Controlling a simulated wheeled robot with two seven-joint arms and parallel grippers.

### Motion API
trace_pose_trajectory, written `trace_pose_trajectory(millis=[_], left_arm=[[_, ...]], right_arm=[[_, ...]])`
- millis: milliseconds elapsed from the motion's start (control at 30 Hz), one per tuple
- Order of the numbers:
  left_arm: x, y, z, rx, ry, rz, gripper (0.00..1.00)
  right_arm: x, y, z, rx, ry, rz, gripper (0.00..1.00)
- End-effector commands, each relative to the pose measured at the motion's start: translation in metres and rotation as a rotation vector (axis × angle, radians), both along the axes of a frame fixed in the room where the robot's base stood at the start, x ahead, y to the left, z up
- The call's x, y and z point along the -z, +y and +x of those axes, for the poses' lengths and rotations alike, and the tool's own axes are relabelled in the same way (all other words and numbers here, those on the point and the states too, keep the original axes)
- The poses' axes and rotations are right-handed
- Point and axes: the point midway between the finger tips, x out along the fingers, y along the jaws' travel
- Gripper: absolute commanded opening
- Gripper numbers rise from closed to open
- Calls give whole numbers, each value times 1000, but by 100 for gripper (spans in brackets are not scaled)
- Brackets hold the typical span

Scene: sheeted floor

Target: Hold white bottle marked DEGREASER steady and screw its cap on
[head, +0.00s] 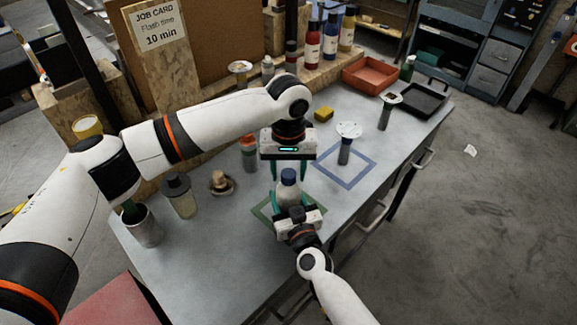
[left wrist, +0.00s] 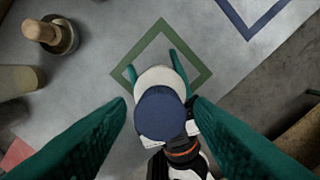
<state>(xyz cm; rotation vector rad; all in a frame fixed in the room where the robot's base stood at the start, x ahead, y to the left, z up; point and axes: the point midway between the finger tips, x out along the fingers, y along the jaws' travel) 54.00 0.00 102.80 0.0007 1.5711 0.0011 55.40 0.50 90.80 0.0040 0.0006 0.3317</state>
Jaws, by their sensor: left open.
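A white bottle (head: 289,192) with a dark blue cap (head: 289,175) on its top stands upright at the green square outline. No lettering on it is readable. My right gripper (head: 292,200) comes from the front, its teal fingers on either side of the bottle's body, apparently closed on it. In the left wrist view the cap (left wrist: 160,114) lies between the left fingers, apart from both, and partly hides the bottle (left wrist: 158,78).
A blue square outline (head: 344,183) lies to the right, near a white-topped post (head: 346,145). The table's right edge is close.

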Motion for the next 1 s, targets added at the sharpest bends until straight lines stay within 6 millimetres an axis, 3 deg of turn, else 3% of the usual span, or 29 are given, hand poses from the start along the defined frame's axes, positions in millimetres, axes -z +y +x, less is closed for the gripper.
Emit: trace_pose_trajectory(millis=[33, 267, 467, 667, 1000], left_arm=[[0, 0, 0, 0, 0, 0, 43], [0, 0, 0, 0, 0, 0, 5], [0, 0, 0, 37, 1, 0, 2], [0, 0, 0, 378, 2, -1, 2], [1, 0, 0, 1163, 2, -2, 2]], right_arm=[[0, 0, 0, 0, 1, 0, 0], [0, 0, 0, 0, 1, 1, 0], [0, 0, 0, 0, 1, 1, 0], [0, 0, 0, 0, 1, 1, 0], [0, 0, 0, 0, 1, 1, 0]])
